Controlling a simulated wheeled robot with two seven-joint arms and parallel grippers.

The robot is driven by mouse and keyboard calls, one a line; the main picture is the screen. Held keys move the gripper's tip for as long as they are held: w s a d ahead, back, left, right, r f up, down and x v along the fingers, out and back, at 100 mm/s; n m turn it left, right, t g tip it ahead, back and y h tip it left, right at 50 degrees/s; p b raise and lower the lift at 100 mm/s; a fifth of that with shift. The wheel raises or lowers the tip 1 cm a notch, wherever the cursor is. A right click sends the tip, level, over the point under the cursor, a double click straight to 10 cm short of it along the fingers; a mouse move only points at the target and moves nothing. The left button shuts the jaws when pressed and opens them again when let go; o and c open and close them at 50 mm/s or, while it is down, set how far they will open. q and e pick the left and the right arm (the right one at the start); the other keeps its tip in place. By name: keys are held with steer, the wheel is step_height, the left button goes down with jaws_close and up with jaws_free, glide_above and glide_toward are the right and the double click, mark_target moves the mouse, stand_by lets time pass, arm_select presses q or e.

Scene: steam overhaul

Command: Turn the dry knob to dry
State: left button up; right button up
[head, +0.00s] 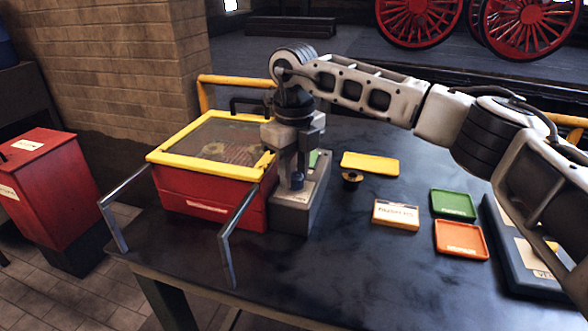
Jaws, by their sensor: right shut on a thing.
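A grey control box (290,219) stands on the dark table against the right side of a red tank with a yellow-framed clear lid (212,143). My right gripper (291,180) points down from above and is shut on this knob. The fingers hide part of the knob, and its pointer and marks cannot be read. A green patch (313,158) shows on the box behind the fingers. My left gripper is not in view.
A small dark round part (351,180), a yellow tray (370,163), a labelled box (395,214), a green tray (453,205) and an orange tray (461,240) lie to the right. Grey metal handles (236,225) rise at the front. The front middle of the table is clear.

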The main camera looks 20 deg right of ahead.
mark_target(295, 174)
steer(key=shift+r, duration=0.1)
steer(key=o, duration=0.7)
step_height(295, 174, up, 16)
stand_by(0.4)
